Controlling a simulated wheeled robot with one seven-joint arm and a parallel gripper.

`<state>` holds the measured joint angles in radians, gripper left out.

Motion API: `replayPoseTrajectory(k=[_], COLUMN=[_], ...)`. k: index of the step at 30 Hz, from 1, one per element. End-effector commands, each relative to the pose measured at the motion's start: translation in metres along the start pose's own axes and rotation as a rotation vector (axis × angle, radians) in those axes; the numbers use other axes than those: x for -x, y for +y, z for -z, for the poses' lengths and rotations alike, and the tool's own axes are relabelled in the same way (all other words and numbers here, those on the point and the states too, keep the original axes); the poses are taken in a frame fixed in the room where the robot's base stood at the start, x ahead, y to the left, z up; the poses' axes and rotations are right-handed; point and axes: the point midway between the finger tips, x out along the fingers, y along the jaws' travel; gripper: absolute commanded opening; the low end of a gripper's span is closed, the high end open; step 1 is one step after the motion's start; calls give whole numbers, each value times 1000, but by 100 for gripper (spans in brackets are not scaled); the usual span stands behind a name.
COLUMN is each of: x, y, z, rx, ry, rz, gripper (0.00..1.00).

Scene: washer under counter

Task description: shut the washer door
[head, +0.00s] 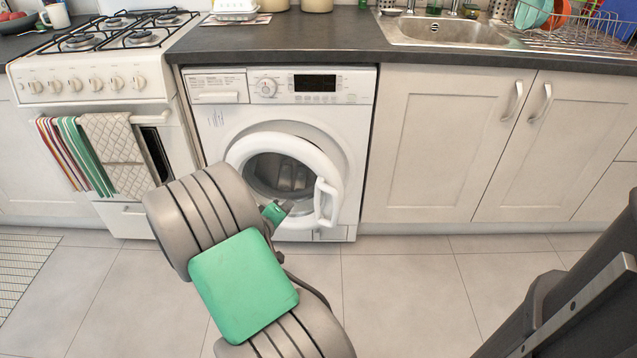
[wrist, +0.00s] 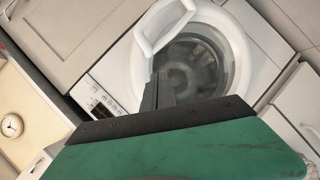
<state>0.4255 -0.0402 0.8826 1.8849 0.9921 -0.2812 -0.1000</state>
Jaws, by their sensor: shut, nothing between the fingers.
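The white washer (head: 225,115) stands under the dark counter, between the cooker and the cabinets. Its round door (head: 322,165) is open, swung out toward me, with a white handle (head: 326,202) on its right side. Through the ring I see the dark drum. My gripper (head: 284,207) is in front of the lower part of the door, partly hidden by my arm. In the wrist view my gripper (wrist: 158,90) is shut and empty, its tips over the door's edge near the handle (wrist: 141,38). I cannot tell whether it touches the door.
A white cooker (head: 85,88) with towels (head: 115,150) on its rail stands left of the washer. Closed cabinets (head: 440,145) are to the right. The tiled floor (head: 400,290) in front is clear. A sink (head: 450,30) is set in the counter.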

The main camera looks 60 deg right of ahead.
Motion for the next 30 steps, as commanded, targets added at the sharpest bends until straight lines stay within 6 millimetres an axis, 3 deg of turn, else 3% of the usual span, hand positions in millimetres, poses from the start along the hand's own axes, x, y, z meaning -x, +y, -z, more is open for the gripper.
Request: replayPoseTrajectory(k=[1, 3, 8, 17, 30], x=[-24, -38, -41, -61, -147], y=[8, 20, 19, 26, 50], z=[-26, -41, -54, -45, -17], rx=[111, 268, 497, 523, 518], ry=[31, 104, 207, 223, 224], rz=[-110, -230, -329, -337, -340], gripper=[0, 0, 0, 0, 0])
